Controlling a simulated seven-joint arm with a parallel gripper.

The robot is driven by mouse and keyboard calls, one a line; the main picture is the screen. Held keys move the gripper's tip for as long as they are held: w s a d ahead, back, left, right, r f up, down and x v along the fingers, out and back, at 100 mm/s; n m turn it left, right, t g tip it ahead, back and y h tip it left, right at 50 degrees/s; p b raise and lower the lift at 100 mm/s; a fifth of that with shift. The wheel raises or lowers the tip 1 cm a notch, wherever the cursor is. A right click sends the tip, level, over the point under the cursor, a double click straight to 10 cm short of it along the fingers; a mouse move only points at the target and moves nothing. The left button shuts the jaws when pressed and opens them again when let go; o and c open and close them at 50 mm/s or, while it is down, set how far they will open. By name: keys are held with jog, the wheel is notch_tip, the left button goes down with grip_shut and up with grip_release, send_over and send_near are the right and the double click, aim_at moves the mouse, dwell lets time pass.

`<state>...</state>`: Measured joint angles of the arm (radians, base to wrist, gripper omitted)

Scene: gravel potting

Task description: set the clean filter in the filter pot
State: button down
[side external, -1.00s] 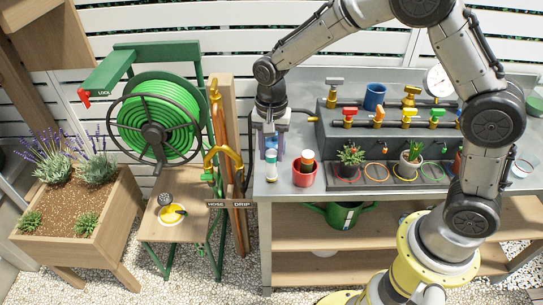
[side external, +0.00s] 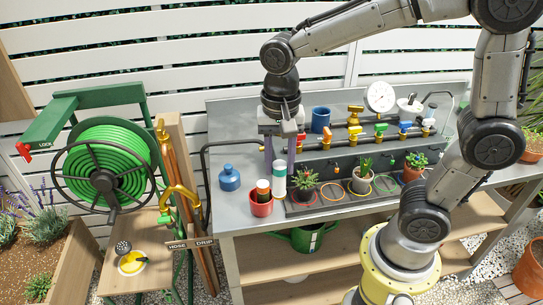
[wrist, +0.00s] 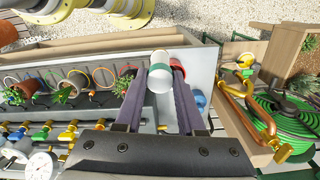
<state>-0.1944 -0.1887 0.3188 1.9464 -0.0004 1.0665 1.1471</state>
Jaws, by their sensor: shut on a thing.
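The clean filter (side external: 279,178), a white cylinder with green bands, hangs upright between the fingers of my gripper (side external: 279,165). The gripper is shut on it, and the wrist view shows the filter (wrist: 156,87) between the purple fingers. A red pot (side external: 261,209) stands just left of the filter, with a brown-banded filter (side external: 263,188) in it. A blue vessel (side external: 229,178) with a narrower top stands further left, apart from the gripper. Which of the two is the filter pot I cannot tell.
Potted plants stand right of the filter on a dark strip with coloured rings (side external: 332,198). A grey block with pipes and coloured valves (side external: 353,133) and a blue cup (side external: 320,119) are behind. Clear bench lies around the blue vessel.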

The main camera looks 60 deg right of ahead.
jog(key=shift+s+r, duration=0.1)
jog(key=shift+s, duration=0.2)
jog(key=shift+r+m, duration=0.35)
jog(key=shift+m, duration=0.15)
jog(key=w+d+r+m, duration=0.7)
jog(key=w+d+m, duration=0.25)
jog(key=d, duration=0.25)
jog(key=d+r+m, duration=0.2)
jog(key=d+m, duration=0.3)
jog(key=d, duration=0.6)
jog(key=s+d+f+m, duration=0.2)
jog(key=s+d, duration=0.1)
jog(key=d, duration=0.6)
notch_tip(320, 180, down, 9)
jog(key=shift+d+f, duration=0.2)
jog(key=shift+f, duration=0.3)
